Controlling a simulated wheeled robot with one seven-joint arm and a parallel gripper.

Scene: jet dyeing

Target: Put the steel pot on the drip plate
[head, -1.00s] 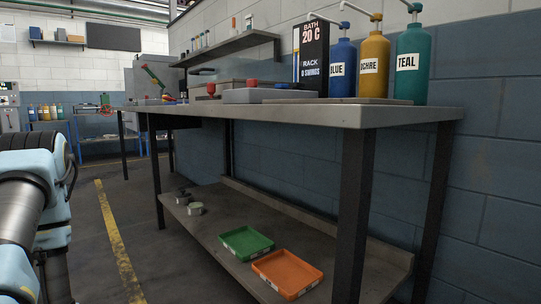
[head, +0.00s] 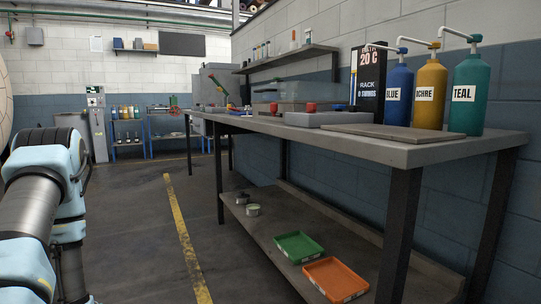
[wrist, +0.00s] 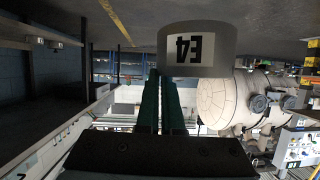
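The steel pot (wrist: 197,45) is a grey cylinder with a white label, upside down in the wrist view. My gripper (wrist: 163,80) has two dark green fingers close together, their tips at the pot's near edge, and seems shut on its rim. The exact contact is hidden. In the head view neither gripper nor pot shows. A flat brown-grey plate (head: 385,138), which looks like the drip plate, lies bare on the bench top in front of the blue, ochre and teal pump bottles.
The bench (head: 400,155) runs along the right wall. A green tray (head: 300,247) and an orange tray (head: 336,278) lie on its lower shelf. The blue bottle (head: 398,95) and the rack sign (head: 369,80) stand behind the plate. Floor left of the bench is clear.

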